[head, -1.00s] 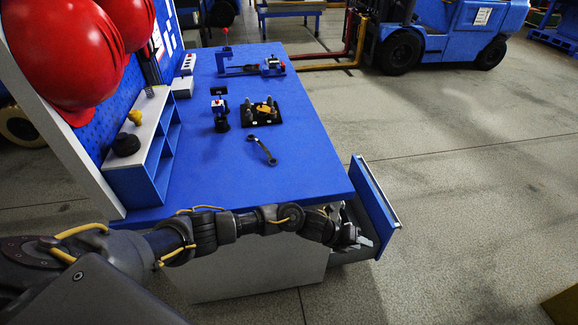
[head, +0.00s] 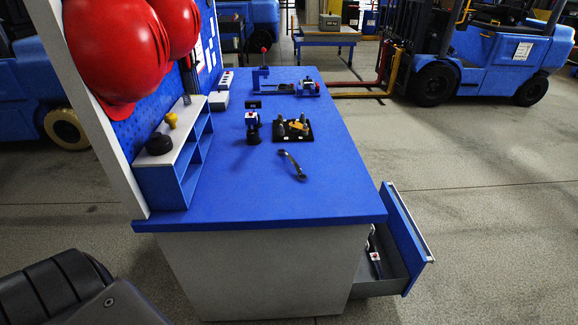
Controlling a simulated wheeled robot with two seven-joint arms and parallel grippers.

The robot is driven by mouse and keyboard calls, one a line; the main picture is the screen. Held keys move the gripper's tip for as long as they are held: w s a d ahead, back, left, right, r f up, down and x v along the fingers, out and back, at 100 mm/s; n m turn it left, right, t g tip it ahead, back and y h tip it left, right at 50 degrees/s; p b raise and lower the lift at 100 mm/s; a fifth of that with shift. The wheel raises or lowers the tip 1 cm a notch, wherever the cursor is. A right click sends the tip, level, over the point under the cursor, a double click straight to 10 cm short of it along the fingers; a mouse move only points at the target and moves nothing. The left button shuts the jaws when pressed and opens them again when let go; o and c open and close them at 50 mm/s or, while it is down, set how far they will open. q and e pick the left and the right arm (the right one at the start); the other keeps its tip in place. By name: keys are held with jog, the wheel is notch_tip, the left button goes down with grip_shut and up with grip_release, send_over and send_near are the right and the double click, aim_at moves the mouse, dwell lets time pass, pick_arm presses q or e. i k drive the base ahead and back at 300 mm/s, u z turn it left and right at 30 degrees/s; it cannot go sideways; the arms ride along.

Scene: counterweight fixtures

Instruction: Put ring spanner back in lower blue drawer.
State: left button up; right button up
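The ring spanner (head: 292,165) lies on the blue bench top (head: 260,200), right of centre, in front of a black fixture plate. Nothing holds it. The blue-fronted drawer (head: 408,240) at the bench's right side is pulled open. Dark tools with a small white and red part (head: 375,257) show inside it, and the bench top hides part of its interior. Neither gripper is in view; only dark parts of my own body show at the lower left.
A black plate with grey and yellow parts (head: 293,130) and a small post fixture (head: 252,128) stand behind the spanner. A shelf unit (head: 165,178) and red helmets (head: 118,45) are at the left. A forklift (head: 470,60) stands behind. Floor right of the drawer is clear.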

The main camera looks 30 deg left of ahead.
aim_at(358, 276)
jog(key=u, duration=0.75)
jog(key=k, duration=0.15)
jog(key=u, duration=1.15)
jog(key=i, duration=0.5)
jog(key=z, duration=0.05)
